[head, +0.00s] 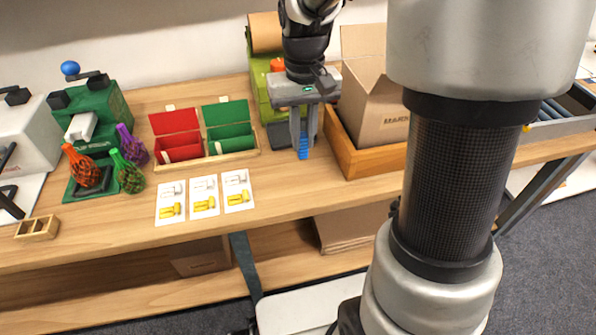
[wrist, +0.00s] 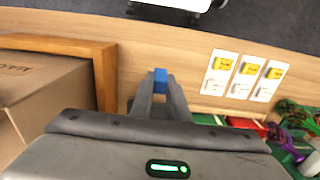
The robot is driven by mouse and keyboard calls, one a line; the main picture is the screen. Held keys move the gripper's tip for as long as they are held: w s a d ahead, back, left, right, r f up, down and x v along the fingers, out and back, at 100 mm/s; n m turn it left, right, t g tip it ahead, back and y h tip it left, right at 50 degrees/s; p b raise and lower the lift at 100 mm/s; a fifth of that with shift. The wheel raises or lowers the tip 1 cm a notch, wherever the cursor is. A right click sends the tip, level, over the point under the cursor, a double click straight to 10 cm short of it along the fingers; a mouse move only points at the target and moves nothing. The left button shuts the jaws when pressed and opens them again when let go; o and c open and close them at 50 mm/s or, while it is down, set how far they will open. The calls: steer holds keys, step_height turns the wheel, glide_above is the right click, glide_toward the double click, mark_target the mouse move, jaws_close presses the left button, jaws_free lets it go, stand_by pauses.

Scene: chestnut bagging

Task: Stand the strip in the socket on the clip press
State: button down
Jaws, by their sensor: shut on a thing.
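My gripper (head: 302,140) is shut on a blue strip (head: 303,154), which hangs upright below the fingertips in the head view. In the wrist view the strip (wrist: 160,76) shows as a small blue block between the fingers. It is held above the table, between the red and green bins and the wooden crate. What looks like the clip press is a dark green machine (head: 108,104) with a lever and blue knob at the left of the table. My gripper is well to its right. I cannot make out the socket on it.
Red and green net bags (head: 84,168) stand at the press's front. Bins with red and green lids (head: 180,122), picture cards (head: 204,196), a small wooden rack (head: 37,228) and a white machine (head: 22,135) share the table. A cardboard box (head: 377,110) sits in a wooden crate (head: 345,157).

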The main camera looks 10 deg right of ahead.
mark_target(303, 157)
step_height(303, 157, down, 9)
steer(key=shift+s+r+b, duration=0.1)
steer(key=shift+r+b, duration=0.1)
steer(key=shift+b, duration=0.75)
steer(key=shift+f, duration=0.2)
steer(key=c, duration=1.7)
jaws_free()
